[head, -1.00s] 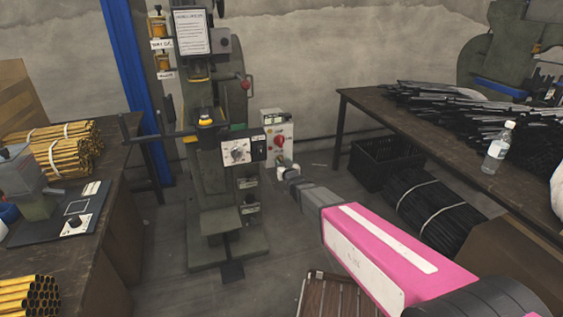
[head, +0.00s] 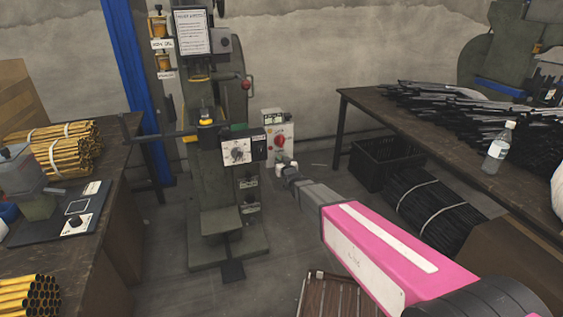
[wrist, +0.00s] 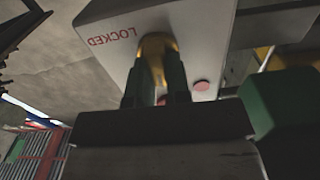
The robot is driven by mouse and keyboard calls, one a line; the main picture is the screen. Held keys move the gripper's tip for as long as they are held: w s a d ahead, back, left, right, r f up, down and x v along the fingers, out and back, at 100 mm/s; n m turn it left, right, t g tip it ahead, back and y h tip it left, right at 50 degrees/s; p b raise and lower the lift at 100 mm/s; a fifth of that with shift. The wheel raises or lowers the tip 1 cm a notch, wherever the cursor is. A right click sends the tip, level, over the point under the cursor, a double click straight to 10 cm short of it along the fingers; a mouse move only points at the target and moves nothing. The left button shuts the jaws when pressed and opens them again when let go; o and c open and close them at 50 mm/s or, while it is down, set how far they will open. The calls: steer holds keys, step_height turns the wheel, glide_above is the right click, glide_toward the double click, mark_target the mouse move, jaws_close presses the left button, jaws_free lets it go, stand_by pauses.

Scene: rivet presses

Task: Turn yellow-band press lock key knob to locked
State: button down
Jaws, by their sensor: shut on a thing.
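In the wrist view my gripper (wrist: 153,88) is shut on a brass-coloured key knob (wrist: 156,52). The knob stands out from a light grey lock box (wrist: 205,35). Red LOCKED lettering shows on its face to the left of the knob, and a small red dot lies to the right. My fingers hide much of the knob, so its exact angle is hard to tell. In the head view the green press (head: 212,170) with a yellow band (head: 190,138) stands left of centre. My gripper (head: 284,168) is just right of it, and the knob cannot be made out there.
A control box with a dial (head: 240,150) is on the press front. A white box with a red switch (head: 279,135) is behind my gripper. Tables stand left (head: 120,190) and right (head: 400,120). A green block (wrist: 268,105) lies close to my gripper's right.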

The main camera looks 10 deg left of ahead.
steer(key=shift+m, duration=0.3)
steer(key=m, duration=0.3)
steer(key=shift+w+d+m, duration=0.1)
steer(key=shift+d+m, duration=0.05)
steer(key=shift+m, duration=0.25)
steer(key=shift+w+d+f+m, duration=0.1)
steer(key=shift+f+m, duration=0.05)
steer(key=shift+m, duration=2)
steer(key=shift+d+f+m, duration=0.1)
steer(key=shift+f+m, duration=0.1)
steer(key=shift+m, duration=2)
steer(key=shift+w+d+f+m, duration=0.1)
steer(key=shift+f+m, duration=0.05)
steer(key=shift+m, duration=2.3)
steer(key=c, duration=1.1)
jaws_free()
steer(key=shift+s, duration=0.1)
